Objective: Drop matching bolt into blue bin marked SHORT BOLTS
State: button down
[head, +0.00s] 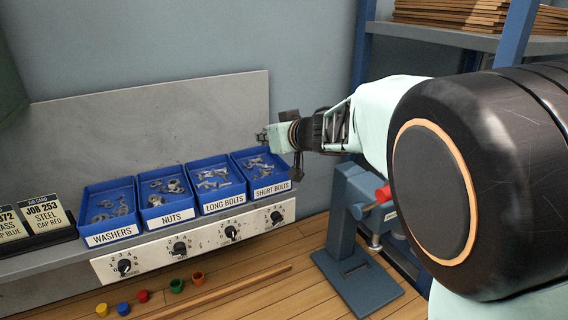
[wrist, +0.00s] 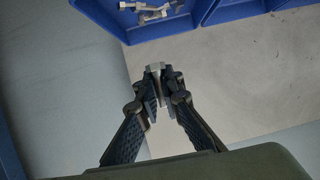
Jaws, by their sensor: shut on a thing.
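The blue bin marked SHORT BOLTS (head: 283,187) is the rightmost of the row on the cart in the head view, with several bolts inside. In the wrist view, a blue bin wall (wrist: 130,38) with loose bolts inside shows at the top; its label is not visible. My gripper (head: 297,172) is beside the right edge of the SHORT BOLTS bin, pointing down. In the wrist view my gripper (wrist: 156,88) is shut on a small grey bolt (wrist: 155,68), its head showing between the fingertips. The bolt is apart from the bin and too small to make out in the head view.
Bins marked LONG BOLTS (head: 224,205), NUTS (head: 170,216) and WASHERS (head: 112,235) stand to the left. A job card (head: 45,215) reads JOB 253, STEEL, CAP RED. A grey-blue stand (head: 357,230) and a shelf rack (head: 470,45) are on the right.

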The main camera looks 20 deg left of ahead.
jog(key=shift+f+b, duration=2.15)
jog(key=shift+f, duration=0.6)
jog(key=c, duration=2)
grip_release()
jog(key=v, duration=1.2)
jog(key=shift+r, duration=0.25)
